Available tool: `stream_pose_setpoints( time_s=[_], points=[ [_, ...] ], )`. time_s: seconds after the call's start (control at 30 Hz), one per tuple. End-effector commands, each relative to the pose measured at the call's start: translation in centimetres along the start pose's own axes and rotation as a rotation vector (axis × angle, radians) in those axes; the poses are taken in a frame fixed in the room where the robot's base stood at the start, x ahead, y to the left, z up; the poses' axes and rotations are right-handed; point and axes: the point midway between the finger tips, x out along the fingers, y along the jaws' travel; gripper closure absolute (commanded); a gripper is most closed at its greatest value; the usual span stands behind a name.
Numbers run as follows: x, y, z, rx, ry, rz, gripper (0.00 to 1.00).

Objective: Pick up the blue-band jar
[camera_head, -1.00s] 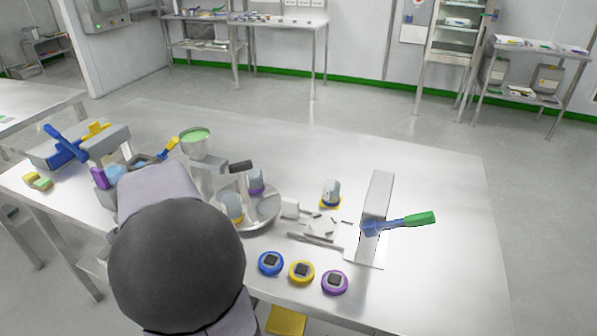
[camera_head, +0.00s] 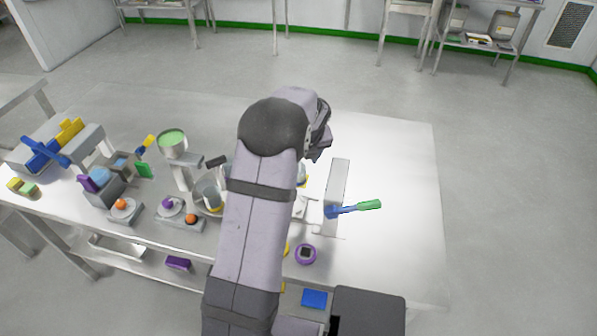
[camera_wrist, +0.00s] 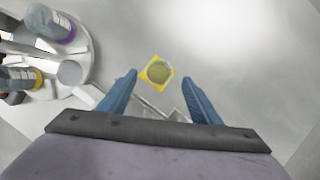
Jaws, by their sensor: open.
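In the wrist view a round, olive-topped thing on a yellow square (camera_wrist: 158,73) lies between and beyond my fingertips. It looks like a jar seen from straight above, but no blue band shows, so I cannot tell if it is the blue-band jar. In the head view my arm hides most of that spot. My gripper (camera_wrist: 160,78) is open and empty, its two blue fingers spread above the table on either side of the square. A purple-band jar (camera_wrist: 48,22) and a partly cut-off yellow-band jar (camera_wrist: 18,82) stand on a round metal tray at the left.
Right of my arm stands a metal block (camera_head: 338,180) with a blue-and-green-handled tool (camera_head: 355,208) across it. Devices with a green-topped bowl (camera_head: 172,141) crowd the left. The table's right side is clear.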

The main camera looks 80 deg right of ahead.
Motion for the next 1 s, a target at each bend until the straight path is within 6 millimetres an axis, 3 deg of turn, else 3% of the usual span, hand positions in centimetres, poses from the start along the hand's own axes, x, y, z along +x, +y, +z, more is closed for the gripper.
stream_pose_setpoints(
  time_s=[0.57,1.0],
  points=[
    [2.4,0.1,-0.1,-0.005,0.001,0.002,0.42],
    [6.8,0.1,-0.4,-0.005,0.001,0.002,0.42]
  ],
)
